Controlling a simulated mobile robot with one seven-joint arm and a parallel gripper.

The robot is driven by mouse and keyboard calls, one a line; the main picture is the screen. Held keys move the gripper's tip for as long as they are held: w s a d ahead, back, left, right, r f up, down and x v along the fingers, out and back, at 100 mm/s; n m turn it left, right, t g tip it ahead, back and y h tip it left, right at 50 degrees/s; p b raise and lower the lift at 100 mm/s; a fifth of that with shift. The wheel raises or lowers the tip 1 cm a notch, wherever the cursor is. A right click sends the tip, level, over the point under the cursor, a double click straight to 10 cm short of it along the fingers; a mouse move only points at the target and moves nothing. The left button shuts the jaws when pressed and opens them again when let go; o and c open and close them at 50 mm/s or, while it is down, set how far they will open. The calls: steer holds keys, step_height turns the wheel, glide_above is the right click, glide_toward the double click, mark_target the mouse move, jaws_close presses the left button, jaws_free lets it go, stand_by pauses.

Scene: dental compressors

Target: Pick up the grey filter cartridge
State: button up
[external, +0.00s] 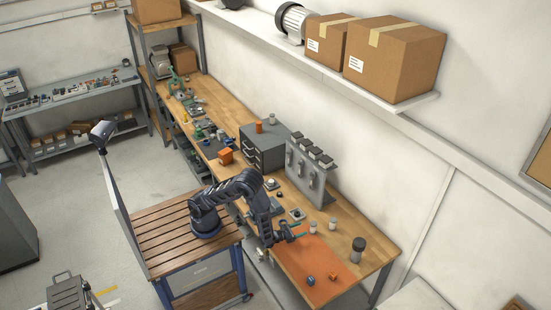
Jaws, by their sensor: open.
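A grey cylinder with a dark top (357,250) stands upright near the right end of the wooden bench. A smaller grey cylinder (272,119) stands on the drawer cabinet. I cannot tell for certain which of them is the grey filter cartridge. My gripper (303,233) is open over the bench, near the back left part of the orange mat (305,262). It is left of the larger grey cylinder and apart from it. Nothing shows held between the fingers, though they are small in this view.
Two small pale bottles, one (312,227) close to my gripper and one (332,224) behind it, stand on the bench. A blue block (309,281) and an orange-red block (332,277) lie on the mat. A grey drawer cabinet (254,152) stands farther left.

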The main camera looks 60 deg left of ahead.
mark_target(311, 225)
steer(key=w, duration=0.3)
steer(key=w+d, duration=0.1)
steer(key=w, duration=0.5)
steer(key=shift+w+d+r, duration=0.1)
steer(key=shift+w+d, duration=0.05)
steer(key=shift+d, duration=0.1)
steer(key=shift+c, duration=0.4)
steer(key=c, duration=1)
